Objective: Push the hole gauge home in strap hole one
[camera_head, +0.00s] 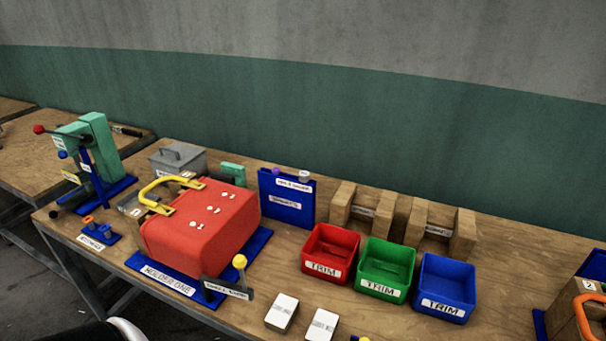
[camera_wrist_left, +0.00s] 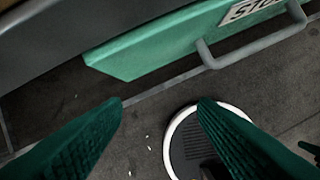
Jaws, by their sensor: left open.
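I cannot tell which piece is the hole gauge, nor make out strap hole one. My left gripper (camera_wrist_left: 160,103) is open and empty in the left wrist view, with dark floor between its fingers. It does not show in the head view.
Red (camera_head: 328,281), green (camera_head: 382,292) and blue (camera_head: 445,313) trim bins stand right of the block. A yellow-knobbed post (camera_head: 239,262) stands at its front corner. A green lever press (camera_head: 97,135) is at back left. A green labelled panel (camera_wrist_left: 160,48) with a grey handle is near my left gripper.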

